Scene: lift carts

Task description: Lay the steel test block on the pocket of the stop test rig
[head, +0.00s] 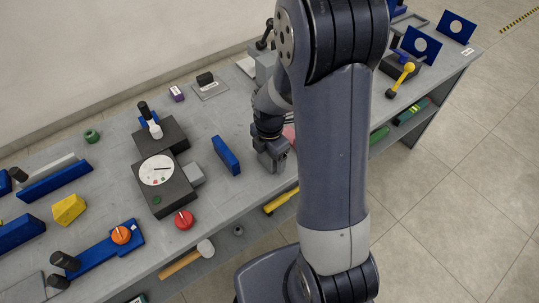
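My gripper (272,160) points down over the middle of the bench, just right of an upright blue plate. Its fingertips are small and partly hidden, so I cannot tell whether they are open or hold anything. A dark box with a white dial (157,170) stands left of it, with a second dark box (160,138) carrying a black-handled lever behind. A small grey block (194,174) sits against the dial box's right side. I cannot tell for sure which item is the steel test block or the stop test rig's pocket.
The blue plate (226,155) stands close left of my gripper. A red knob (184,219), a yellow block (69,209) and a mallet (188,260) are at the left and front. Blue plates with round holes (421,44) stand far right. My arm hides much of the bench's right half.

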